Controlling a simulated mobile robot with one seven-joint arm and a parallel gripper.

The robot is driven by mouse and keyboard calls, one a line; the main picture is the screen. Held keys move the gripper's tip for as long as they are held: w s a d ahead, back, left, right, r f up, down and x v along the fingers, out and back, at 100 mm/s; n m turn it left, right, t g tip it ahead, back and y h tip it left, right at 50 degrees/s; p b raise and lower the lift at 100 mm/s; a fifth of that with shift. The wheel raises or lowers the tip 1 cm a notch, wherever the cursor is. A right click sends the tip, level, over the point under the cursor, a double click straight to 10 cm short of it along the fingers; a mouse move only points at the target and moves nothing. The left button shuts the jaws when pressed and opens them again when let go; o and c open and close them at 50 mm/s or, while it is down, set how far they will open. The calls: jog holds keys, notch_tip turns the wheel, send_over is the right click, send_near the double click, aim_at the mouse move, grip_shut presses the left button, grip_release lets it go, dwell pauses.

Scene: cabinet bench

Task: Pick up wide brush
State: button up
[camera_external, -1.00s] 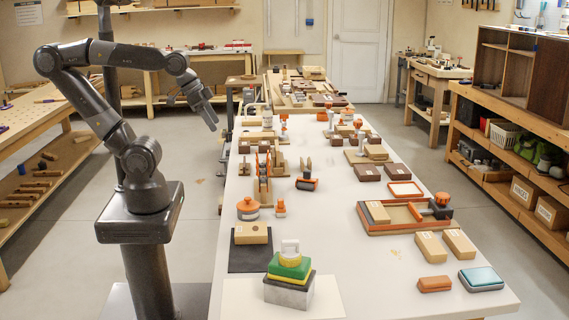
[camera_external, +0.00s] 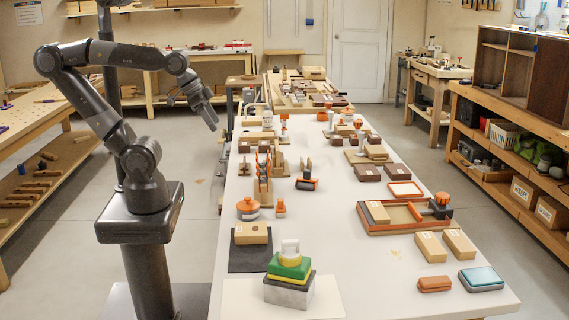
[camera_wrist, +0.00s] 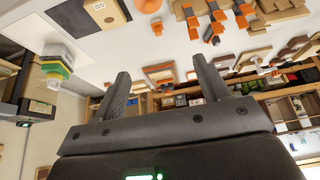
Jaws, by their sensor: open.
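I cannot pick out the wide brush with certainty. A small black and orange tool (camera_external: 307,184) lies on the white bench (camera_external: 330,245), right of an upright wooden holder (camera_external: 263,185). Another black and orange piece (camera_external: 440,204) lies at the right end of an orange-rimmed tray (camera_external: 395,229). Either could be a brush; the picture is too small to tell. My gripper (camera_external: 212,124) hangs in the air beside the bench's left edge, apart from everything. In the wrist view my gripper (camera_wrist: 162,88) shows two spread fingers with nothing between them.
A green, yellow and grey block stack (camera_external: 289,276) stands at the bench's near end. A wooden block (camera_external: 251,233) sits on a dark mat. An orange-lidded jar (camera_external: 248,208) stands behind it. Wooden blocks (camera_external: 431,247) and a blue-topped block (camera_external: 481,279) lie near right. The bench's middle strip is fairly clear.

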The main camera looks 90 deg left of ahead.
jog(key=shift+c, duration=0.6)
jog(key=g, duration=0.6)
send_over(281, 199)
jog(key=s, duration=0.1)
notch_tip(281, 199, down, 20)
jog(key=shift+d+r, duration=0.1)
jog(key=shift+r, duration=0.15)
notch_tip(281, 199, down, 5)
jog(key=shift+f, duration=0.15)
jog(key=shift+w+f, duration=0.2)
jog(key=shift+f, duration=1.25)
jog(key=shift+w+f, duration=0.2)
jog(key=shift+f, duration=1.2)
